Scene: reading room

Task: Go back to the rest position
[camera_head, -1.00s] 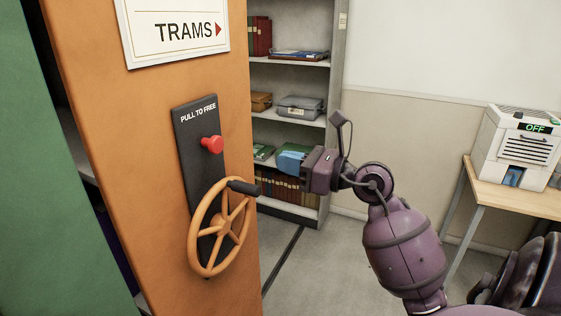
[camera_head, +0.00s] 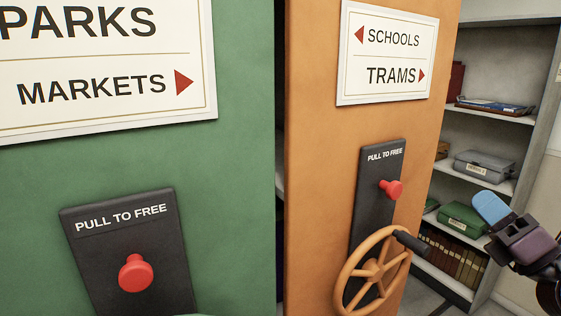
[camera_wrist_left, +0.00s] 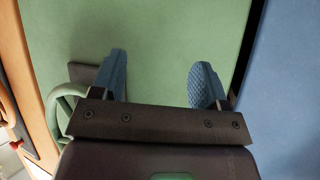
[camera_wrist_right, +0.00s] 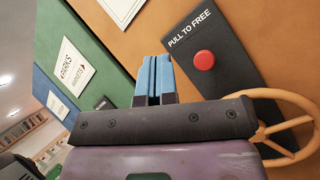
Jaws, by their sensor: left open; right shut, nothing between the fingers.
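My right gripper (camera_head: 490,207) is at the right edge of the head view, its blue fingers shut with nothing between them. It is right of the orange cabinet's handwheel (camera_head: 372,275) and apart from it. In the right wrist view its shut fingers (camera_wrist_right: 153,78) lie against the background of the orange cabinet. My left gripper (camera_wrist_left: 160,82) shows only in the left wrist view. Its blue fingers are wide apart and empty, facing the green cabinet panel (camera_wrist_left: 165,35). Part of a green handwheel (camera_wrist_left: 65,108) is beside its left finger.
The orange cabinet (camera_head: 325,150) and green cabinet (camera_head: 240,200) stand close in front, with a dark gap between them. Each carries a black plate with a red knob (camera_head: 391,189) (camera_head: 135,273). A grey shelf unit (camera_head: 505,118) with boxes and binders stands behind at the right.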

